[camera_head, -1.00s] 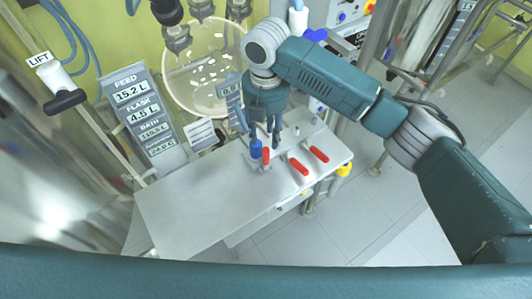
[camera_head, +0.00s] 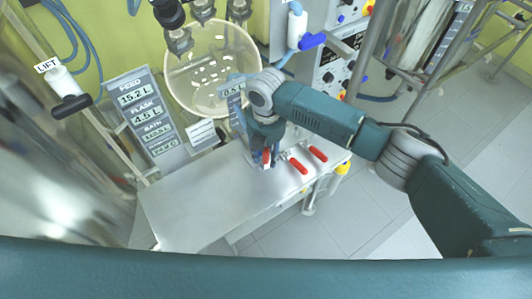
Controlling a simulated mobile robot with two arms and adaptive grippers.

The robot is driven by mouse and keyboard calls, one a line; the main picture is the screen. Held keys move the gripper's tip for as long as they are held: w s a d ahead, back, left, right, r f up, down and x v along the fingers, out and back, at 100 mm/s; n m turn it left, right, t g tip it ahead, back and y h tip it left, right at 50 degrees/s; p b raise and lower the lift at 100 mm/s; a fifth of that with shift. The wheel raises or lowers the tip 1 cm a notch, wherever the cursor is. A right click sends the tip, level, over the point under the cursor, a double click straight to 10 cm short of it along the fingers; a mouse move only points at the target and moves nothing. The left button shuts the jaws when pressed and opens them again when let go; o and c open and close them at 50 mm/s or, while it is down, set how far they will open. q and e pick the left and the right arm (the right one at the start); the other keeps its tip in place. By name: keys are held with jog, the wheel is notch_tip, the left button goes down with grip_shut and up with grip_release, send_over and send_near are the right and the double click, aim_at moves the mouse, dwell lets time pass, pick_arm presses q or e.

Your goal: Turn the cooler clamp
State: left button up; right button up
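Several clamps with red handles sit on the grey metal table (camera_head: 190,215); I cannot tell which is the cooler clamp. A middle red handle (camera_head: 298,166) and a right red handle (camera_head: 318,153) lie clear. The left red handle (camera_head: 266,158) is partly hidden by my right gripper (camera_head: 265,161), which points down right at it. The fingers are small and dark around it, and I cannot tell whether they are closed on it. My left gripper is not in view.
A round glass vessel (camera_head: 212,70) stands behind the table. A display panel (camera_head: 150,115) with FEED and FLASK readings is at the left. A blue-handled valve (camera_head: 313,41) is at the top. The table's left part is bare.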

aim_at(268, 166)
grip_shut()
jog(key=shift+s+d+r+t+y+p, duration=0.15)
jog(key=shift+s+d+t+y+p, duration=0.3)
jog(key=shift+p, duration=0.8)
jog(key=shift+s+d+t+y+p, duration=0.15)
jog(key=shift+s+t+y+p, duration=0.25)
jog(key=shift+t+p, duration=0.2)
jog(key=shift+s+d+f+t+y, duration=0.3)
jog(key=shift+f+t+y, duration=0.15)
jog(key=shift+t, duration=0.3)
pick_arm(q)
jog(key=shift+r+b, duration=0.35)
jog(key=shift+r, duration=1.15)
pick_arm(e)
jog(key=shift+s+d+f+t+y, duration=0.15)
jog(key=shift+s+t+y, duration=0.1)
jog(key=shift+t+y, duration=0.2)
jog(key=shift+s+d+f+t+y, duration=0.15)
jog(key=shift+s+t+y, duration=0.15)
jog(key=shift+t, duration=0.25)
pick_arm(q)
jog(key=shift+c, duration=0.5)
